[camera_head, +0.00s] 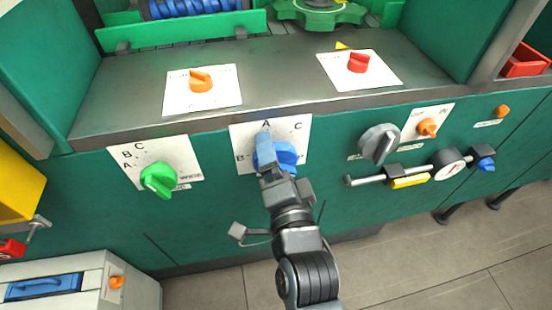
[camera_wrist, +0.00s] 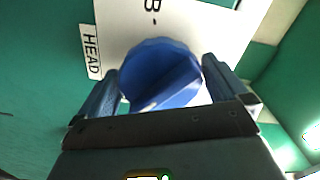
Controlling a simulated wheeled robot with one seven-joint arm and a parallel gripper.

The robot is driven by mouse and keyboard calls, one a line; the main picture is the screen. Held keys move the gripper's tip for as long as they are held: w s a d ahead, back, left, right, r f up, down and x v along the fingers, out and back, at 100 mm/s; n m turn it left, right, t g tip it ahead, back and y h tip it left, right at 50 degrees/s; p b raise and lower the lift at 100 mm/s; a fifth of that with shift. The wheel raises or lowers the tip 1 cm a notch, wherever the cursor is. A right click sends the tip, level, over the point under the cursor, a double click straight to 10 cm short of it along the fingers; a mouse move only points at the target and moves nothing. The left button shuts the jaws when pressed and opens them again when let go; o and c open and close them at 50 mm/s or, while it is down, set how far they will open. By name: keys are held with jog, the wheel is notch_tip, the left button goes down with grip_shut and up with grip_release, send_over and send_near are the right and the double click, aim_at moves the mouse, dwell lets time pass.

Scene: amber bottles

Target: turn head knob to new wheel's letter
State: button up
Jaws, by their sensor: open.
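The blue head knob (camera_head: 285,155) sits on a white plate (camera_head: 300,128) on the green machine front, with letters A, B and C around it. In the wrist view the knob (camera_wrist: 165,75) fills the middle, with the printed word HEAD and a letter B on its plate (camera_wrist: 120,25). My gripper (camera_wrist: 160,78) is open, with one finger on each side of the knob; I cannot tell whether they touch it. My gripper (camera_head: 268,153) partly covers the knob in the head view. Which letter the knob points to is unclear. A green toothed wheel (camera_head: 318,12) is at the top, its letter not readable.
A green knob (camera_head: 158,180) with its own lettered plate is left of the head knob. A grey knob (camera_head: 379,143), a gauge (camera_head: 449,164) and a rail with a yellow piece (camera_head: 409,182) stand to the right. Orange (camera_head: 201,81) and red (camera_head: 358,62) knobs sit on the ledge above.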

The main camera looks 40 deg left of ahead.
jog(key=shift+c, duration=0.5)
jog(key=c, duration=0.7)
jog(key=shift+o, duration=0.2)
jog(key=shift+f, duration=0.1)
jog(key=n+b, duration=0.2)
jog(key=n, duration=0.1)
jog(key=shift+f+n, duration=0.15)
jog(key=shift+n, duration=0.25)
jog(key=n+b, duration=0.2)
jog(key=n, duration=0.1)
jog(key=shift+n, duration=0.3)
jog(key=n+b, duration=0.2)
jog(key=n, duration=0.2)
jog(key=shift+b, duration=0.35)
jog(key=shift+n+b, duration=0.85)
jog(key=shift+n, duration=1.15)
